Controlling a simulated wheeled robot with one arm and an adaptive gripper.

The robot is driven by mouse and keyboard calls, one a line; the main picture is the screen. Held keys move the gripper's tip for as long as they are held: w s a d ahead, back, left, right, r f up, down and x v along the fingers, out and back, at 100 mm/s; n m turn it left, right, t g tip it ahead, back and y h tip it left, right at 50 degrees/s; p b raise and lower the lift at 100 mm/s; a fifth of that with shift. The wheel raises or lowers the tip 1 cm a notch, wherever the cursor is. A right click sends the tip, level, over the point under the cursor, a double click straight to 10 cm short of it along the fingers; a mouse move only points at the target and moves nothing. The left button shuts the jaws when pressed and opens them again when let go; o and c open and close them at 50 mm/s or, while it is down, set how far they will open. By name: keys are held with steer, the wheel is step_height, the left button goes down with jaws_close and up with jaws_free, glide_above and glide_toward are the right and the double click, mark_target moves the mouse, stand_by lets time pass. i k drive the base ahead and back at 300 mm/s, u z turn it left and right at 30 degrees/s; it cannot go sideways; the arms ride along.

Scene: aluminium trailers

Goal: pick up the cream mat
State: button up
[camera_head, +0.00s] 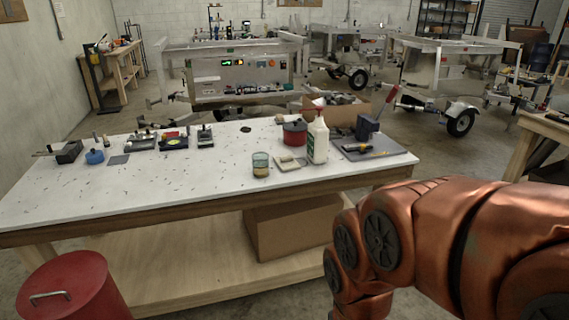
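A small flat cream piece, which looks like the cream mat (288,166), lies on the white-topped workbench (215,175). It is between a glass jar with amber contents (261,165) on its left and a white bottle (317,141) on its right. A red pot (294,132) stands behind it. Something small and pale seems to lie on the mat; I cannot tell what. My copper-coloured arm fills the lower right, in front of the bench. My gripper is out of view.
A grey board (372,151) with a vise and tools is at the bench's right end. Several small tools and devices stand along the back left. The bench's middle front is clear. A red bin (75,290) stands at the front left; a cardboard box (293,228) sits on the lower shelf.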

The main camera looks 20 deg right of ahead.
mark_target(287, 162)
steer(key=z, duration=0.15)
steer(key=i, duration=0.5)
steer(key=u, duration=0.65)
steer(key=i, duration=0.85)
steer(key=u, duration=0.15)
